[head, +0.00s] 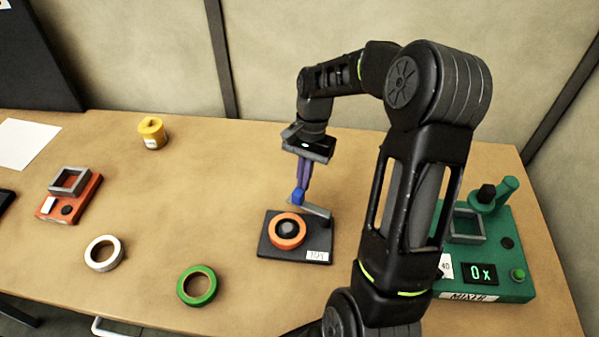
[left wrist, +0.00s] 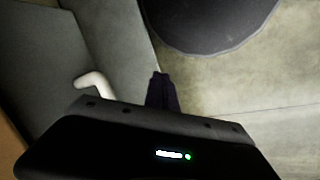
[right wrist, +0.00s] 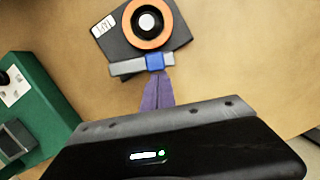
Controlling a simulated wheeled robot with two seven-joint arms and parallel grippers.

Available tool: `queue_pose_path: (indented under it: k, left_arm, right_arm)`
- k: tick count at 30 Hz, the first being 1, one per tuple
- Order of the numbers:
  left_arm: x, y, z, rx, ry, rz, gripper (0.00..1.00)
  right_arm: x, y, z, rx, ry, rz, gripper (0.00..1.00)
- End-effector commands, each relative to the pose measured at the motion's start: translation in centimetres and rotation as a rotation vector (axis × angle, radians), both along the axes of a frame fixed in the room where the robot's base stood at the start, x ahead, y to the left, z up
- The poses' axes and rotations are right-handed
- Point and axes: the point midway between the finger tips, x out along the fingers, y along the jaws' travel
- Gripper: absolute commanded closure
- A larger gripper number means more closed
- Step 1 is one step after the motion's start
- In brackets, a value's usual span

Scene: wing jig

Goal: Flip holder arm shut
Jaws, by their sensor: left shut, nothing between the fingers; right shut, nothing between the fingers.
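The holder has a dark base (head: 270,248) with a white label, and an orange roll (head: 288,231) sits around its dark hub. Its grey holder arm (head: 316,209) with a blue block (head: 298,197) lies along the back edge, beside the roll rather than across it. The right wrist view shows the grey arm (right wrist: 126,67), blue block (right wrist: 155,62) and orange roll (right wrist: 163,38). My right gripper (head: 302,187) is shut and empty, its purple fingertips (right wrist: 154,76) at the blue block; contact is unclear. My left gripper (left wrist: 160,76) is shut and empty, away from the holder.
A green mixer (head: 508,285) stands right of the holder. A green roll (head: 197,286), a white roll (head: 104,253), an orange-red device (head: 86,198) and a yellow container (head: 152,133) are on the left.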

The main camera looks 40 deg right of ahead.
Motion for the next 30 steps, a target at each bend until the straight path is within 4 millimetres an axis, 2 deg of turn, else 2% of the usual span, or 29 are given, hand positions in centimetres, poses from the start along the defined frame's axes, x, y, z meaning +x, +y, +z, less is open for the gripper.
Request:
queue_pose_path:
  k: [17, 30]
  left_arm:
    - [0.0, -0.1, -0.9, -0.002, -0.004, -0.001, 1.0]
    - [0.0, -0.2, -1.1, -0.003, -0.005, 0.0, 1.0]
  right_arm:
    - [-1.4, 3.7, -0.1, 0.001, 0.0, 0.46, 1.0]
    - [-2.0, 4.6, 0.0, 0.0, 0.0, 0.454, 1.0]
